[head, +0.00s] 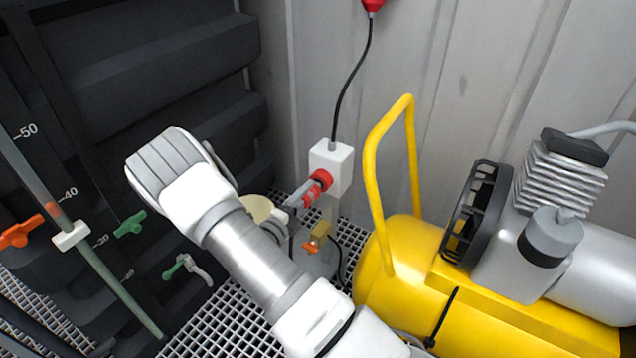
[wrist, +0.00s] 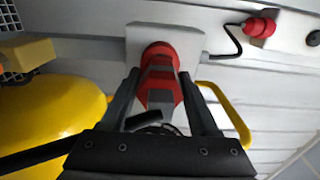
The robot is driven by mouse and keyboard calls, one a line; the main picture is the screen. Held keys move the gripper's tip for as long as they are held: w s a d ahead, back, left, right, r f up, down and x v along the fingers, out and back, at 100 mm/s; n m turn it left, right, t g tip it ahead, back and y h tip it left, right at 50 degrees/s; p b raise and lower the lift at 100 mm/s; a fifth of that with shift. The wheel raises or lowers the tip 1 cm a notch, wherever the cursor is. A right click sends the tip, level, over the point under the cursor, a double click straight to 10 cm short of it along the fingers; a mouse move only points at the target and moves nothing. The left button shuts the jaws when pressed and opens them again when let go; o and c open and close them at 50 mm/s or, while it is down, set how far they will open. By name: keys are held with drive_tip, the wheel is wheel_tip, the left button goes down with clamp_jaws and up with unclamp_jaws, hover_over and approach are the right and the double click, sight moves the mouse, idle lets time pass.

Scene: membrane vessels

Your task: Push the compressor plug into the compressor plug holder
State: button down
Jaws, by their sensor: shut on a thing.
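The compressor plug (head: 312,190) is red and grey. In the wrist view the plug (wrist: 160,92) lies between the two dark fingers of my gripper (wrist: 164,82), which is shut on it. The compressor plug holder (head: 331,158) is a white box on a post, with a red round socket on its front. In the wrist view the holder (wrist: 190,42) is straight ahead, with the plug's far end at its red ring. How deep the plug sits cannot be told. In the head view my gripper (head: 303,192) is just left of the holder.
A yellow compressor (head: 400,262) with a tall yellow handle (head: 369,165) stands close right of the holder. A black cable (head: 340,92) runs from the holder up to a red plug (head: 372,5) on the wall. Dark stacked vessels (head: 160,70) fill the left. An orange-handled valve (head: 318,238) is below.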

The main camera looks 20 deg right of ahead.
sight(296, 207)
drive_tip(key=shift+p+v, duration=0.45)
drive_tip(key=shift+v, duration=1.4)
